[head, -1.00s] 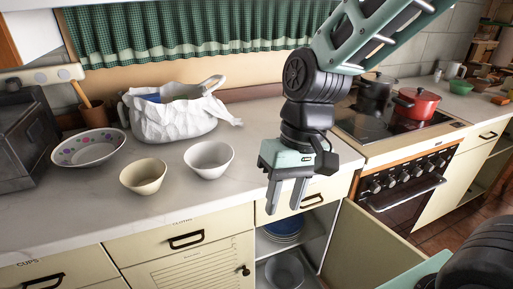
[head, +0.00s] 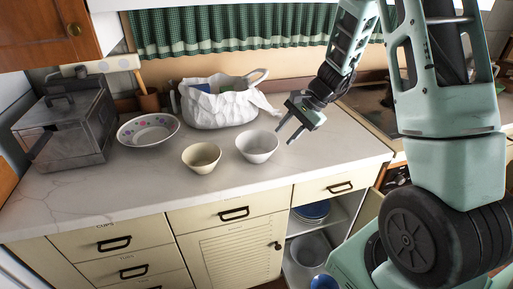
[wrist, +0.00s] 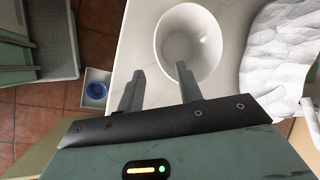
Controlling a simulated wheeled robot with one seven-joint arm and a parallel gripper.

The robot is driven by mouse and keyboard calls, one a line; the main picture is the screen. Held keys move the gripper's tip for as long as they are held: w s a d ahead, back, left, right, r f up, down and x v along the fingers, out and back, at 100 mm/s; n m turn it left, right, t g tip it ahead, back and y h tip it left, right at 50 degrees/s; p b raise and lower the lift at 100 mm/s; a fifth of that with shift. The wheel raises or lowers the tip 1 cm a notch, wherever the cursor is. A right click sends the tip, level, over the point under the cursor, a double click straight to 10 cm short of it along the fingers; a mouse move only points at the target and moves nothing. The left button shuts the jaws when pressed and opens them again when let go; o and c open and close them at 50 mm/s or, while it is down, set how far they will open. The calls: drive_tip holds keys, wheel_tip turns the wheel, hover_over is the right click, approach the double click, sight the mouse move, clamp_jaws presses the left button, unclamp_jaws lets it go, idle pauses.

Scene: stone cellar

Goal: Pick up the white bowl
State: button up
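The white bowl (head: 257,146) stands upright and empty on the counter, just right of a cream bowl (head: 201,157). It also shows in the wrist view (wrist: 188,42), ahead of my fingertips. My gripper (head: 283,134) is open and empty, close to the right side of the white bowl. In the wrist view my two fingers (wrist: 160,72) are apart, with the right fingertip at the near edge of the bowl's rim. I cannot tell whether it touches the rim.
A patterned bowl (head: 148,130) and a metal box-like appliance (head: 62,125) stand at the left. A white bag (head: 217,108) stands behind the bowls. Below, an open cupboard holds blue plates (head: 313,211) and a bowl (head: 310,250). The counter front (head: 130,200) is clear.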

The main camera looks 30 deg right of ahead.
sight(272, 149)
drive_tip(key=p+x, duration=0.2)
drive_tip(key=x, duration=0.7)
clamp_jaws()
